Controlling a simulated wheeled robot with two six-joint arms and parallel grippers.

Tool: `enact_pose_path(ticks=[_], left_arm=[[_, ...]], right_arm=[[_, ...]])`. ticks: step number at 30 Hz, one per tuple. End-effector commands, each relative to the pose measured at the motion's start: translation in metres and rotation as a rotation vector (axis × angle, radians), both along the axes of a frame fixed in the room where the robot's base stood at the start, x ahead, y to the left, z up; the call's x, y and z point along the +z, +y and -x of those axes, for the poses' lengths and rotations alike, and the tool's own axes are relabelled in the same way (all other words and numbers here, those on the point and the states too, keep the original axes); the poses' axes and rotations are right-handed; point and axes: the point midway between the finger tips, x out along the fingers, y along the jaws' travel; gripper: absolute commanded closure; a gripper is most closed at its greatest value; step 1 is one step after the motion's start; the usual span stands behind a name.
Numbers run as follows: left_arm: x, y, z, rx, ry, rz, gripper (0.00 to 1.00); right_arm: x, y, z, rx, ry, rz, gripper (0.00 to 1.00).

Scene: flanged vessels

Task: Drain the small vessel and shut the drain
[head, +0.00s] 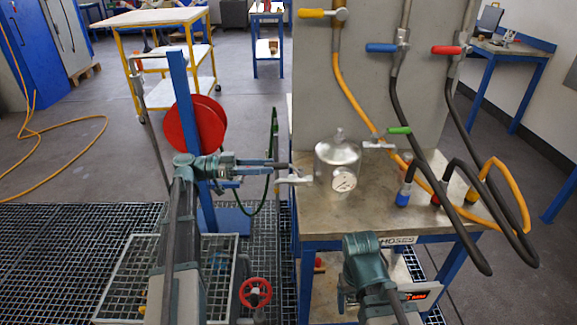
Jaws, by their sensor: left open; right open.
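The small vessel (325,163) is a steel pot with a domed top. It stands on the steel bench (400,222), with a round gauge (343,180) on its front. A pale lever (294,180) sticks out on its left, probably the drain handle. A green-handled valve (399,131) and another pale lever (378,145) show on its right. My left gripper (284,168) is open, left of the vessel, with its fingertips close to the pale left lever. I cannot tell whether they touch. My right gripper (346,298) is open, low in front of the bench; its fingertips are hard to make out.
Yellow, blue and red valve handles (447,50) sit on the grey panel (350,95) behind, with hoses hanging over the bench's right side. A red reel (199,123) on a blue post stands left. A red handwheel (256,292) is low in front.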

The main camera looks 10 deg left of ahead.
Motion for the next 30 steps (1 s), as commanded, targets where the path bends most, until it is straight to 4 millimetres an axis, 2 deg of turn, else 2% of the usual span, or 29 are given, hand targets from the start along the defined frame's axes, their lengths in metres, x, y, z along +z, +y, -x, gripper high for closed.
enact_pose_path(ticks=[3, 10, 16, 25, 26, 30], left_arm=[[0.000, -0.024, -0.006, -0.003, 0.000, 0.000, 0.44], [0.000, -0.055, -0.015, -0.001, 0.000, 0.000, 0.44], [0.000, -0.066, -0.019, -0.001, 0.000, 0.000, 0.44], [0.000, -0.067, -0.020, 0.000, 0.000, 0.000, 0.44], [0.000, -0.067, -0.020, 0.000, 0.000, 0.000, 0.48], [0.000, -0.067, -0.019, 0.000, 0.000, 0.000, 0.73]], right_arm=[[0.000, 0.000, 0.000, 0.000, 0.000, 0.000, 0.23], [0.000, 0.000, 0.000, 0.000, 0.000, 0.000, 0.23], [0.000, 0.000, 0.000, 0.000, 0.000, 0.000, 0.23], [0.000, 0.000, 0.000, 0.000, 0.000, 0.000, 0.23], [0.000, 0.000, 0.000, 0.000, 0.000, 0.000, 0.23], [0.000, 0.000, 0.000, 0.000, 0.000, 0.000, 0.23]])
